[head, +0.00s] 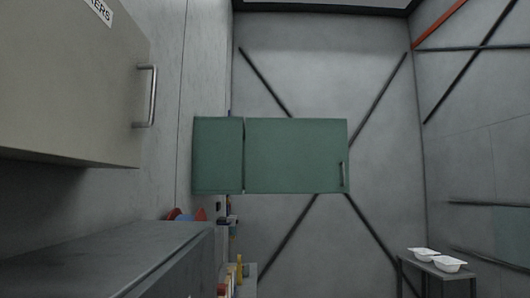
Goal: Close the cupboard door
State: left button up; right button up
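A green wall cupboard (218,155) hangs on the left wall in the middle distance, its narrow side facing me. Its green door (292,155) appears to stand open, sticking out to the right from the cupboard's near edge, with a thin dark gap between them. A slim upright handle (342,175) sits near the door's free right edge, on the face toward me. The cupboard's inside is hidden behind the door. Neither of my grippers is in view.
A beige cupboard (70,80) with a metal handle hangs close at upper left. A dark grey counter (110,260) runs below it. Small coloured items stand beyond the counter. A table (440,271) with white tubs (447,263) stands at right. Space below the green door looks open.

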aim_at(283, 155)
jog(key=z, duration=0.35)
jog(key=i+l, duration=0.25)
jog(key=l, duration=0.15)
jog(key=i+l, duration=0.25)
jog(key=i+l+z, duration=0.1)
jog(key=l, duration=0.4)
jog(key=i, duration=0.15)
